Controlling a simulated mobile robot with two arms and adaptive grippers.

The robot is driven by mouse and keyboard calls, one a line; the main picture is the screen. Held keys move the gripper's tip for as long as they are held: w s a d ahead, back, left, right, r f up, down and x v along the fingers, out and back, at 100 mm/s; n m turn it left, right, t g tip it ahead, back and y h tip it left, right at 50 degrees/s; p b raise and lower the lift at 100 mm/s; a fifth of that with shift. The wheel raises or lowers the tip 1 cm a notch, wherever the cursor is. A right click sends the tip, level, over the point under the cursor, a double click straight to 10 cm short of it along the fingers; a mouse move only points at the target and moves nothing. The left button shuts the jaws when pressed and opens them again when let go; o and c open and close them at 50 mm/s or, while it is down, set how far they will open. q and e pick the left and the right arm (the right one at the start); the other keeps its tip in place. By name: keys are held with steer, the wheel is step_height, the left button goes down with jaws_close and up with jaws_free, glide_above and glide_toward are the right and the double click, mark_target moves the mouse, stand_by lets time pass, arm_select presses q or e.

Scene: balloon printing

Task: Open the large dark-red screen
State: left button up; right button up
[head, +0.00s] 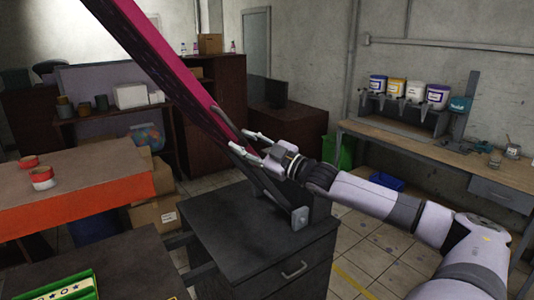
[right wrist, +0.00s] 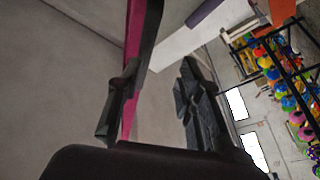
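The large dark-red screen (head: 165,68) is raised and stands steeply tilted, seen nearly edge-on. It leans up to the left from its hinged dark arm (head: 268,188) on the dark cabinet (head: 245,238). My right gripper (head: 246,142) is at the lower right edge of the screen, its fingers pointing at it. In the right wrist view my right gripper (right wrist: 160,85) has its fingers spread apart. The screen's magenta edge (right wrist: 134,45) shows beside and partly behind the left finger; I cannot tell whether they touch. My left gripper is not in view.
A table with an orange edge (head: 95,198) and red cups stands at left. A green-framed item (head: 60,290) lies at bottom left. A workbench (head: 430,148) with several paint buckets stands along the right wall. Tiled floor (head: 370,255) is open between cabinet and bench.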

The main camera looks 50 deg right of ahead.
steer(key=v, duration=0.6)
steer(key=shift+s, duration=0.25)
steer(key=shift+d, duration=0.15)
stand_by(0.3)
